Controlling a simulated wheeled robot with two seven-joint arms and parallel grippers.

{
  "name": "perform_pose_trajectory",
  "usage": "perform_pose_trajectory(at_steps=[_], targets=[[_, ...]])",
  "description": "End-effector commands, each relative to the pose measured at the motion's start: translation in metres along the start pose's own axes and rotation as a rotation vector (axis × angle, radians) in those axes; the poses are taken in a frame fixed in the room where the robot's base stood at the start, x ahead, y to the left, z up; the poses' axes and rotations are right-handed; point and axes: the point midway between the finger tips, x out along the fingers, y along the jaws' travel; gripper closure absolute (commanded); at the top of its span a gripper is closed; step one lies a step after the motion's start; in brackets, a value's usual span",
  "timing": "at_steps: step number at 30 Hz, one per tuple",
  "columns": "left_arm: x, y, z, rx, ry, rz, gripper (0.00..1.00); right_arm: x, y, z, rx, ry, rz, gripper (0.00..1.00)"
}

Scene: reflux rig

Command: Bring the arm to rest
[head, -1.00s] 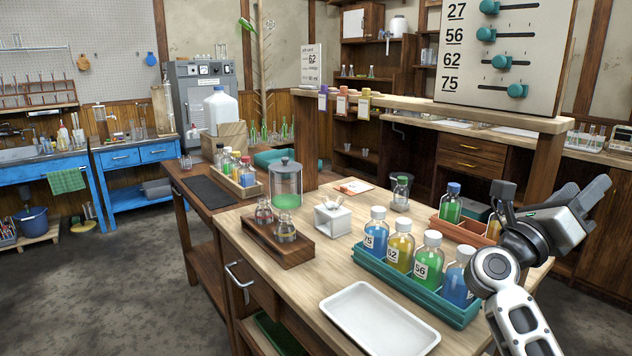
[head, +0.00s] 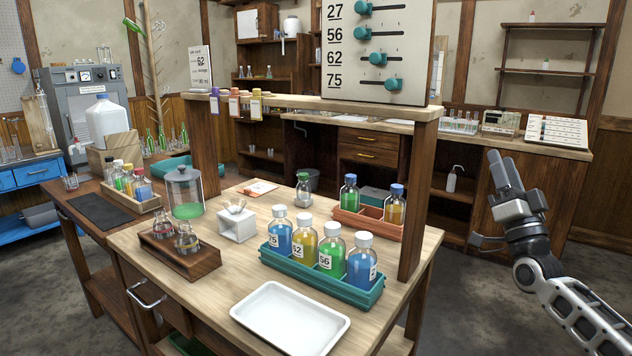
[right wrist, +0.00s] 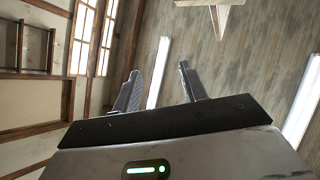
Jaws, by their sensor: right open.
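My right gripper (head: 505,172) is raised in the air at the right of the head view, clear of the bench's right end, with its fingers pointing up. In the right wrist view its two fingers (right wrist: 160,92) stand apart with nothing between them. Behind them are the ceiling, light strips and windows. My left gripper is in neither view.
The wooden bench (head: 220,262) carries a teal rack (head: 315,280) of labelled bottles, a white tray (head: 290,320), an orange rack (head: 365,222) and a glass jar (head: 184,190). A post (head: 418,200) holds the overhead shelf. Floor right of the bench is free.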

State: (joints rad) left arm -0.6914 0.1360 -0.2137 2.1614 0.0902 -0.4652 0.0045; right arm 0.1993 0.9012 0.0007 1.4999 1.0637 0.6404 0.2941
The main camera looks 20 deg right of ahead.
Motion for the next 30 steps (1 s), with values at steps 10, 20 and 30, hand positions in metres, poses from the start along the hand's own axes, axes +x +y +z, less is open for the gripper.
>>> perform_pose_trajectory(at_steps=[10, 20, 30], targets=[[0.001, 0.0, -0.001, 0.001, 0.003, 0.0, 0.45, -0.049, 0.049, 0.117, -0.842, -0.753, -0.034, 0.57], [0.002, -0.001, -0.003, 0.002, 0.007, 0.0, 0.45, -0.126, 0.087, 0.153, -1.218, -1.105, 0.004, 0.57], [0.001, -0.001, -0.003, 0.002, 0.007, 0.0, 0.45, -0.281, -0.014, 0.242, -0.926, -1.27, -0.15, 0.57]])
